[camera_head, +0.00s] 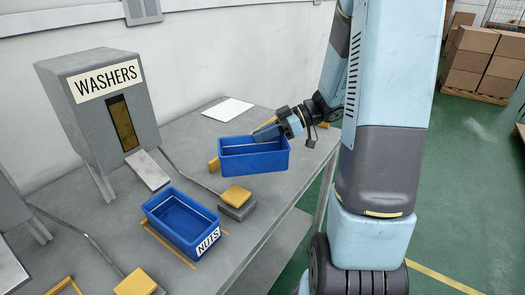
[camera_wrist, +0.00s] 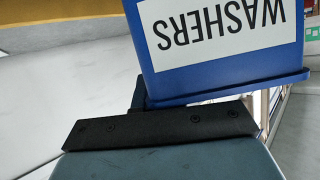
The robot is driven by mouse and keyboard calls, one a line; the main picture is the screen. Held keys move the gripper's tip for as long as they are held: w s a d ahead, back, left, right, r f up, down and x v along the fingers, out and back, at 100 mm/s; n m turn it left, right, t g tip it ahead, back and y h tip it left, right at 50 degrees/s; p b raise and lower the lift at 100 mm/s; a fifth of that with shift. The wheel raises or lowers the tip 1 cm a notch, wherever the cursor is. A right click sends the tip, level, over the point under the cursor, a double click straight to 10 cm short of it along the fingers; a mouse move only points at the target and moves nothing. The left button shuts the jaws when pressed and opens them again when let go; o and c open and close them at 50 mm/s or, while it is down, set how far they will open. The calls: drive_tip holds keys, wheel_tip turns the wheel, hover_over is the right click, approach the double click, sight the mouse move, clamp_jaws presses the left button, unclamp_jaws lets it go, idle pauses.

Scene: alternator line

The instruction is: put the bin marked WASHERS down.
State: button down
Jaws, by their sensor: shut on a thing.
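The blue bin marked WASHERS (camera_wrist: 222,78) fills the upper part of the wrist view, with its white label upside down there. In the head view the same blue bin (camera_head: 254,162) is at the far part of the grey workbench (camera_head: 118,233), looking upright, and its label is not seen. My gripper (camera_head: 268,132) is shut on this bin at its back wall. In the wrist view a dark finger (camera_wrist: 160,128) lies against the bin. I cannot tell whether the bin's base touches the bench or hangs just above it.
A blue bin marked NUTS (camera_head: 182,224) stands nearer on the bench. A grey dispenser marked WASHERS (camera_head: 103,108) stands at left, its chute above the bench. A yellow-topped block (camera_head: 236,196) lies between the bins. A white sheet (camera_head: 228,109) lies behind. The bench edge is at right.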

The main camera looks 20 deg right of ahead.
drive_tip(key=shift+w+d+f, duration=0.3)
drive_tip(key=shift+w+f, duration=0.35)
drive_tip(key=shift+f, duration=0.75)
drive_tip(key=shift+w+d+f, duration=0.3)
drive_tip(key=shift+w+f, duration=0.35)
drive_tip(key=shift+f, duration=0.75)
drive_tip(key=shift+w+d+f, duration=0.3)
drive_tip(key=shift+w+f, duration=0.35)
drive_tip(key=shift+f, duration=0.75)
drive_tip(key=shift+f, duration=0.1)
drive_tip(key=c, duration=1.2)
unclamp_jaws()
drive_tip(key=shift+c, duration=0.2)
